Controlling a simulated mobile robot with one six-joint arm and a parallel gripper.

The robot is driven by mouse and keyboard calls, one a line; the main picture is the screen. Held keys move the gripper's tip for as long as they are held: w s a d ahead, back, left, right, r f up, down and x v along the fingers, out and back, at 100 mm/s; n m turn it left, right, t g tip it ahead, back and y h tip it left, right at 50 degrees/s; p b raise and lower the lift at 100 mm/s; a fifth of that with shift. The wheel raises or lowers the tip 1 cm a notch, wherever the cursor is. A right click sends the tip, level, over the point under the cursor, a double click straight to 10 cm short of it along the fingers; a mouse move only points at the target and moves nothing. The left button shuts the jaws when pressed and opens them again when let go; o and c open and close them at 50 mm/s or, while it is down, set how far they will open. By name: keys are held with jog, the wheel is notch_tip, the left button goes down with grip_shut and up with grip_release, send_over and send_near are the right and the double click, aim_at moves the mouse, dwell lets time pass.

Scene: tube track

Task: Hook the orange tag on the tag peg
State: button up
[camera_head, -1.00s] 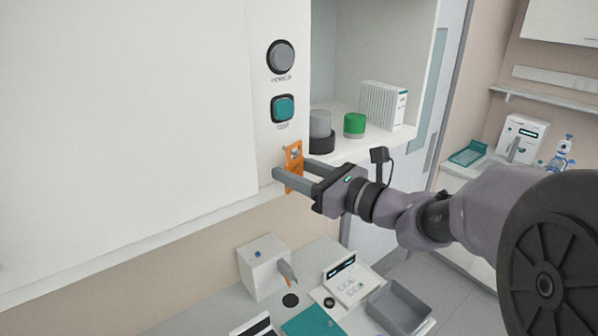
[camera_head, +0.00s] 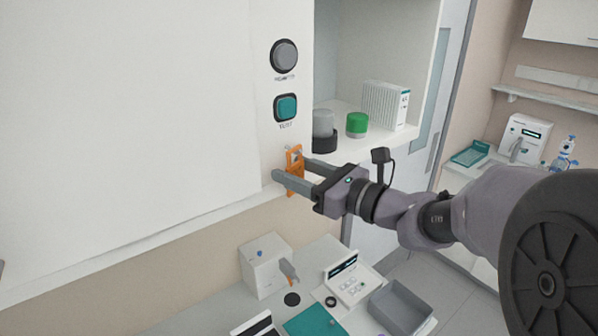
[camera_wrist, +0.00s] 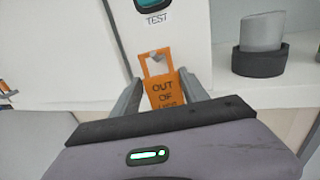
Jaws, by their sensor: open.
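The orange tag (camera_head: 294,181) is at the lower part of the white panel, below the teal button. In the wrist view the tag (camera_wrist: 163,91) reads "OUT OF" with a further line partly hidden, and has a square opening at its top. A small pale peg (camera_wrist: 156,58) shows in that opening, so the tag appears to hang on it. My gripper (camera_head: 289,170) is open, with one finger on each side of the tag. In the wrist view gaps show between the tag and the fingers (camera_wrist: 163,92). The tag's lower end is hidden by my gripper.
A teal button (camera_head: 286,107) and a grey knob (camera_head: 284,56) are on the panel above. A green-topped jar (camera_head: 357,125) and a grey cylinder in a dark base (camera_head: 323,130) stand on the shelf to the right. A white box (camera_head: 265,265) stands on the bench below.

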jog(key=shift+f, duration=0.25)
dwell(0.4)
